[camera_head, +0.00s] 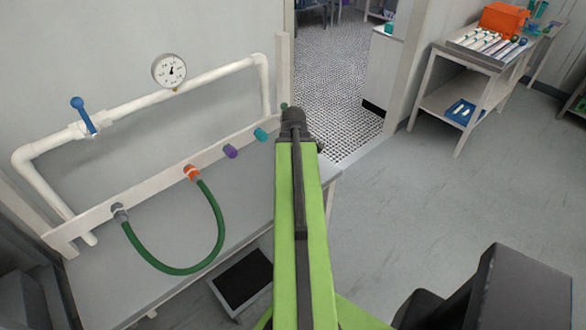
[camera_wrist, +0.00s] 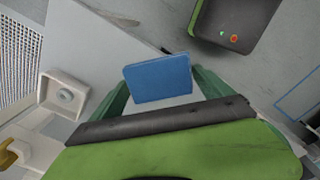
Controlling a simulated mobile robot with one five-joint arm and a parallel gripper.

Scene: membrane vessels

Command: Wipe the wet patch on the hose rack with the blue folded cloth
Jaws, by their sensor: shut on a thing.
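The blue folded cloth (camera_wrist: 158,80) sits between the green fingers of my gripper (camera_wrist: 160,76) in the wrist view. My gripper is shut on it, and the cloth's flat face shows. In the head view my arm hides the gripper and the cloth. The hose rack (camera_head: 95,212) is a pale rail with coloured couplings along the left wall, above a grey bench. A green hose (camera_head: 175,270) loops between its grey and orange couplings. I cannot make out a wet patch in either view.
White piping with a gauge (camera_head: 169,71) and a blue-handled valve (camera_head: 85,115) runs above the rack. A dark tray (camera_head: 243,280) lies low beside the bench. A trolley (camera_head: 465,60) with an orange box stands at the right. Grey floor (camera_head: 430,205) between is clear.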

